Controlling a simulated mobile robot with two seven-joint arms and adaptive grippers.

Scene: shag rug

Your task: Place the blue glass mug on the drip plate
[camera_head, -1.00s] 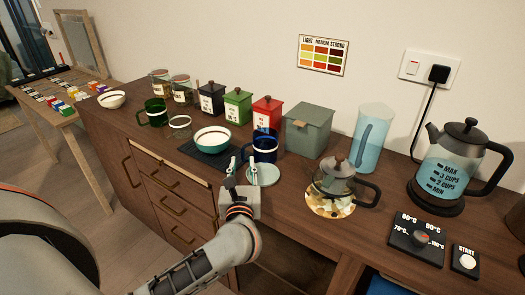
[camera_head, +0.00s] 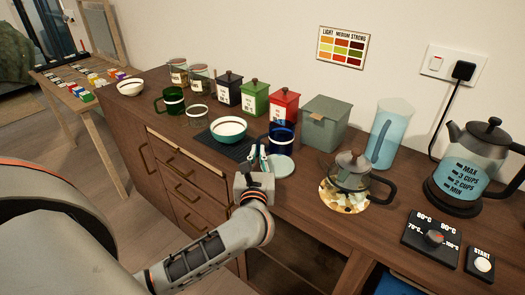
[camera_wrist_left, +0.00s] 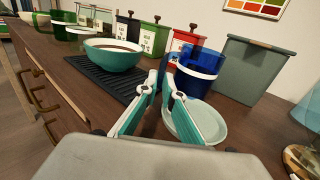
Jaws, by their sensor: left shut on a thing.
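The blue glass mug (camera_head: 282,136) with a white band stands upright on the counter, in front of the red canister. In the left wrist view the mug (camera_wrist_left: 197,78) is just past my fingertips, to their right. My left gripper (camera_head: 259,155) is shut on the mug at its near left side; the gripped part is mostly hidden between the fingertips (camera_wrist_left: 167,75). A pale round plate (camera_head: 280,167) lies just in front of the mug, and it also shows under the right finger in the left wrist view (camera_wrist_left: 203,122). My right gripper is not in view.
A white-rimmed teal bowl (camera_head: 228,130) sits on a dark ribbed mat (camera_head: 238,152) left of my gripper. A glass teapot (camera_head: 350,176) stands to the right on a patterned round mat. A grey-green box (camera_head: 325,122) and canisters line the back.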

